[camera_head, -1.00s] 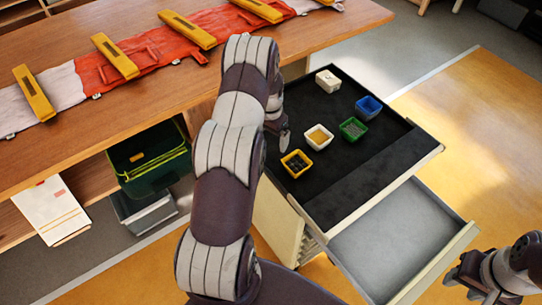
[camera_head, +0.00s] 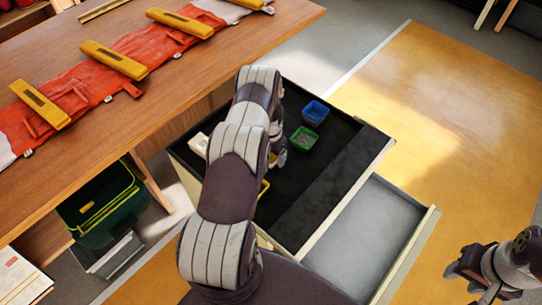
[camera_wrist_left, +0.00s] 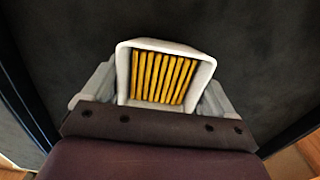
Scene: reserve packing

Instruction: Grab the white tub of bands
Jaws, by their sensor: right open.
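The white tub of bands (camera_wrist_left: 206,72) holds a row of yellow-orange strips and fills the middle of the left wrist view. In the head view only a sliver of it shows beside my left arm. My left gripper (camera_head: 276,157) is down at the tub. In the left wrist view its fingers stand on either side of the tub, close against its walls. Whether they press on it, I cannot tell. My right gripper (camera_head: 470,284) is open and empty at the lower right, away from the cart.
On the cart's black top (camera_head: 325,185) stand a blue tub (camera_head: 315,112), a green tub (camera_head: 304,139) and a partly hidden yellow tub (camera_head: 264,187). A pale object (camera_head: 198,145) lies by the left edge. An open grey drawer (camera_head: 360,235) juts out. A wooden bench (camera_head: 160,100) is behind left.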

